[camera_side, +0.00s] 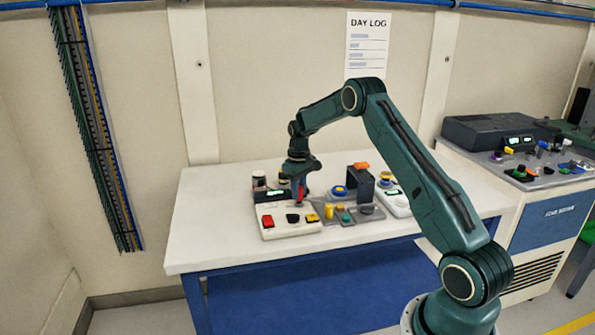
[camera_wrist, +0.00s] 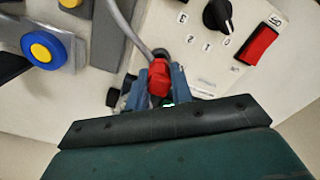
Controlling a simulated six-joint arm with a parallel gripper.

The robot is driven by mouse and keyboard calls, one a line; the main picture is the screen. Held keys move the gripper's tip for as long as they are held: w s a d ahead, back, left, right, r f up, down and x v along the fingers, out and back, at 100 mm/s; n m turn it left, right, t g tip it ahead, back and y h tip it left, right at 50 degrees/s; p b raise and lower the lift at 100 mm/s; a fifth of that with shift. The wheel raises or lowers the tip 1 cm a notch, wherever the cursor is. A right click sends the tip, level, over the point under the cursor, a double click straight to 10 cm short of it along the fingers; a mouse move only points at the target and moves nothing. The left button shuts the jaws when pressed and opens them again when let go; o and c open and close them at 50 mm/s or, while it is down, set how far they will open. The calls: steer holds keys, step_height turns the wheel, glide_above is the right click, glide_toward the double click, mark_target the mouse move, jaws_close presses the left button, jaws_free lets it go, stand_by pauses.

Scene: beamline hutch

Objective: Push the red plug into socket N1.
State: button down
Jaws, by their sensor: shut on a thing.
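The red plug (camera_wrist: 159,80) is between the fingers of my gripper (camera_wrist: 157,88) in the wrist view, with a grey cable running up from it. In the side view my gripper (camera_side: 300,184) points down over the cream panel (camera_side: 288,226), and a bit of the red plug (camera_side: 300,191) shows at its tip. My gripper is shut on the plug. Socket N1 cannot be made out; my gripper hides the part of the panel under the plug. I cannot tell whether the plug touches a socket.
The cream panel carries a red switch (camera_side: 267,221) and a black knob (camera_wrist: 217,16). A blue and yellow button (camera_side: 340,191) and a dark block (camera_side: 362,188) stand to the right of my gripper. The left part of the white table (camera_side: 215,215) is clear.

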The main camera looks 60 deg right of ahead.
steer(key=shift+f, duration=0.55)
stand_by(0.9)
steer(key=c, duration=1.1)
jaws_free()
steer(key=shift+c, duration=0.2)
step_height(320, 180, up, 14)
